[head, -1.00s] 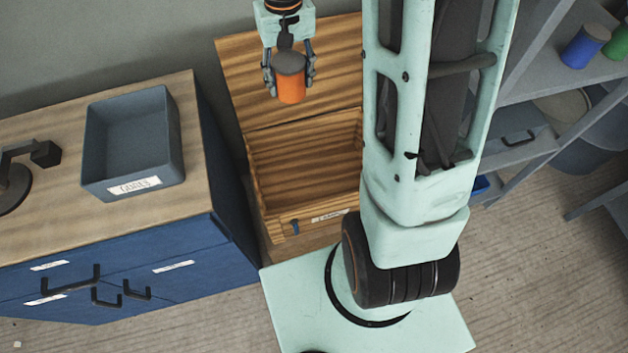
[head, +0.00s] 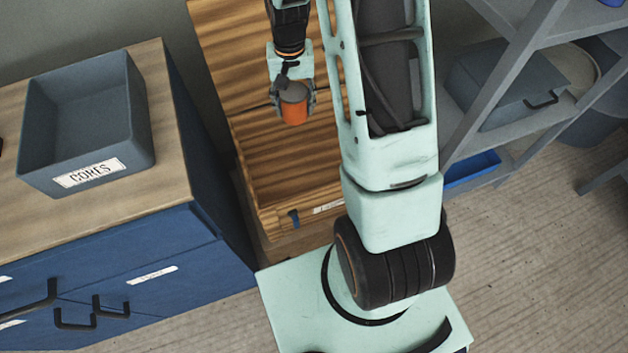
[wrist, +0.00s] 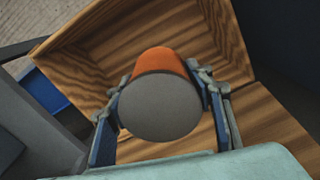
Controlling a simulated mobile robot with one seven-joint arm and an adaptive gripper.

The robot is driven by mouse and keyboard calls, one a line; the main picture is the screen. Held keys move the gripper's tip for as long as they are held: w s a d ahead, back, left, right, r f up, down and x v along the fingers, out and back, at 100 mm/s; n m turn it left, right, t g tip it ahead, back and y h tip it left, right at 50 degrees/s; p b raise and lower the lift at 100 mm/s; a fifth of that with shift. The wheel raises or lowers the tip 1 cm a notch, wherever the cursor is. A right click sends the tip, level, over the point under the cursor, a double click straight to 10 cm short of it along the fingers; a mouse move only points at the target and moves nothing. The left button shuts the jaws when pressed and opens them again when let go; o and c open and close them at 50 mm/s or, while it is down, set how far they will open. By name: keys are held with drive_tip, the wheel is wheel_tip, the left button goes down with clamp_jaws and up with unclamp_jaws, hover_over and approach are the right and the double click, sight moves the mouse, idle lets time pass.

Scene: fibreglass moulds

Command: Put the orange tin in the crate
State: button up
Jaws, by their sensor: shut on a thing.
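The orange tin (head: 294,112) has a grey lid and is held between the fingers of my gripper (head: 293,100). In the wrist view the tin's lid (wrist: 160,106) faces the camera, with a finger on each side. The wooden crate (head: 262,195) has its lid raised at the back. In the head view the tin is in front of the crate's inside. In the wrist view the crate's wooden boards (wrist: 90,65) lie behind and around the tin. I cannot tell how far the tin is above the crate's floor.
A grey bin (head: 140,150) labelled CORES stands on the blue cabinet (head: 175,250) to the left. Grey shelves (head: 500,130) stand to the right, with a grey lidded box (head: 490,85) and a blue tray (head: 470,168). My own arm column hides the crate's right side.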

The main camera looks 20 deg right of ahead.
drive_tip(key=d+f+m+b, duration=0.1)
drive_tip(key=f+b, duration=0.5)
drive_tip(key=f, duration=0.7)
drive_tip(key=s+d+f+m+b, duration=0.1)
drive_tip(key=d+f+b, duration=0.2)
drive_tip(key=f, duration=1)
drive_tip(key=d+f+m+b, duration=0.1)
drive_tip(key=d+f+b, duration=0.1)
drive_tip(key=f+b, duration=0.7)
drive_tip(key=shift+s+d+f, duration=0.1)
drive_tip(key=shift+s+f, duration=0.05)
drive_tip(key=shift+f, duration=1.05)
drive_tip(key=shift+s+d+f, duration=0.1)
drive_tip(key=shift+f, duration=1.1)
drive_tip(key=shift+b, duration=0.3)
drive_tip(key=shift+f, duration=0.15)
drive_tip(key=o, duration=1.4)
drive_tip(key=shift+o, duration=0.2)
wheel_tip(320, 180, up, 12)
drive_tip(key=p, duration=0.4)
drive_tip(key=shift+r, duration=0.2)
